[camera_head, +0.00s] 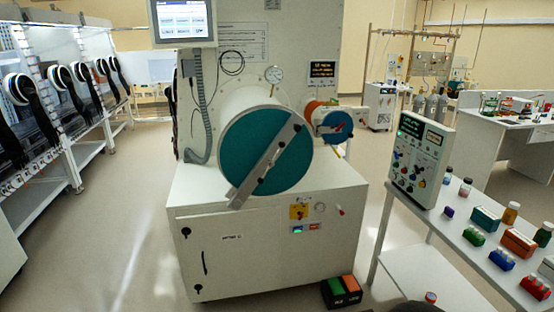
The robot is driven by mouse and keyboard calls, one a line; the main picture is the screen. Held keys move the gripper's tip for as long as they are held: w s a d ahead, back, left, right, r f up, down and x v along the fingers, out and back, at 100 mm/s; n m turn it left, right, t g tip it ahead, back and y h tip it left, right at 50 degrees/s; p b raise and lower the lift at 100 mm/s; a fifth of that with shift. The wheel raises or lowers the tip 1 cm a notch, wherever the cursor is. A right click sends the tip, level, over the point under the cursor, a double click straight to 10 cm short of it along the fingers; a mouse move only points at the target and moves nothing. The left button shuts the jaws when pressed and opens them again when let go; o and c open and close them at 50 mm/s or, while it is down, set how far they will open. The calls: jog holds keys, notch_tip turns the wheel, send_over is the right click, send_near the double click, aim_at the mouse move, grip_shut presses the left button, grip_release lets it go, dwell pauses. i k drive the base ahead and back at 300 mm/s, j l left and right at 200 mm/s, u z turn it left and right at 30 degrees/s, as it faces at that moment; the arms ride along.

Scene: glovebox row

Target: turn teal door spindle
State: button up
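The large round teal door (240,140) closes the front end of a white cylinder on the glovebox cabinet, in the middle of the head view. A grey bar (242,191) lies diagonally across the door, from lower left to upper right. The spindle (267,161), with small dark handle parts, sits near the middle of the bar. The door looks closed against the cylinder. My gripper is not in view, and nothing is seen touching the door or spindle.
A smaller round blue door (331,126) is right of the teal one. A control panel (418,160) and a white table (462,243) with bottles and colored blocks stand at right. A pedal box (341,292) lies on the floor. Floor (120,240) at left is clear.

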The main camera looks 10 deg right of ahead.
aim_at(271, 162)
jog(key=i+l, duration=0.2)
jog(key=i, duration=0.25)
jog(key=i+l, duration=0.2)
jog(key=i, duration=0.25)
jog(key=i+l, duration=0.2)
jog(key=i, duration=0.25)
